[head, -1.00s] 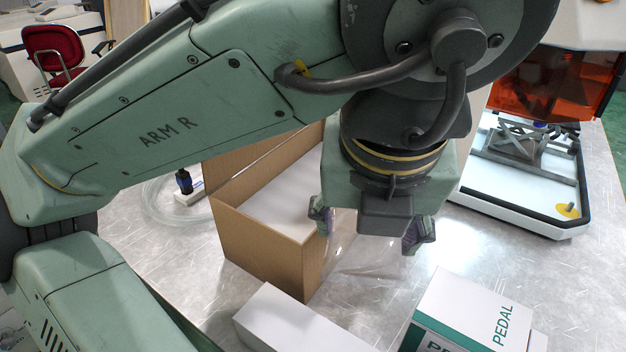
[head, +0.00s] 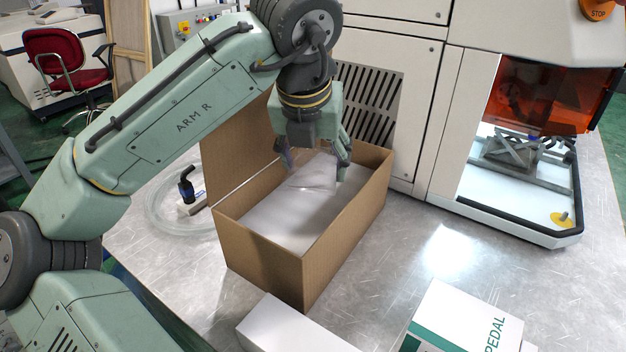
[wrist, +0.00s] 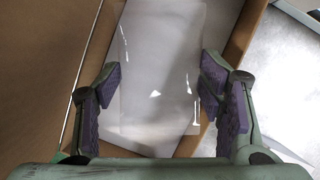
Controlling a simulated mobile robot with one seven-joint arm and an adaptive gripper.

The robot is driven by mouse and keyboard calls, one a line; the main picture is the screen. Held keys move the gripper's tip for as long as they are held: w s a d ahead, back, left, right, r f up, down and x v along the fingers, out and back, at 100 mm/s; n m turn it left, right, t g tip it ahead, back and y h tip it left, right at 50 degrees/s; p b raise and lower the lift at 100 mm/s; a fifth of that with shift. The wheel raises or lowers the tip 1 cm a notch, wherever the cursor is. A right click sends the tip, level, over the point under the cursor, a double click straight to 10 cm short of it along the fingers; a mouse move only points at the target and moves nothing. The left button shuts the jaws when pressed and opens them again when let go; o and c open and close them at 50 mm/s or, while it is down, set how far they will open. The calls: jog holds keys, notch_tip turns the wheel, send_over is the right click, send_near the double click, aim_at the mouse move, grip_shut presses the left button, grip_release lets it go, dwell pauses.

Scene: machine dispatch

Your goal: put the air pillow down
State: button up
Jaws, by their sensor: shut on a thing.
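The air pillow (wrist: 158,75) is a clear, shiny plastic cushion between the purple finger pads of my gripper (wrist: 165,100) in the wrist view. In the head view my gripper (head: 316,165) is over the open cardboard box (head: 262,252), its fingers down at about the rim. It is shut on the air pillow (head: 314,178), which shows faintly against the white contents (head: 290,215) of the box. I cannot tell whether the pillow touches them.
The box flap stands up at the back left. A white box (head: 290,325) and a PEDAL carton (head: 465,320) lie in front. A machine with an orange window (head: 545,95) stands at the right. A coiled clear hose (head: 160,205) lies left of the box. The table right of the box is clear.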

aim_at(313, 203)
notch_tip(313, 203, down, 5)
jog(key=shift+r, duration=0.1)
jog(key=shift+w+f, duration=0.15)
jog(key=shift+f, duration=0.15)
jog(key=shift+f, duration=0.15)
jog(key=o, duration=0.8)
jog(key=shift+o, duration=0.2)
jog(key=v, duration=1.2)
jog(key=shift+a, duration=0.1)
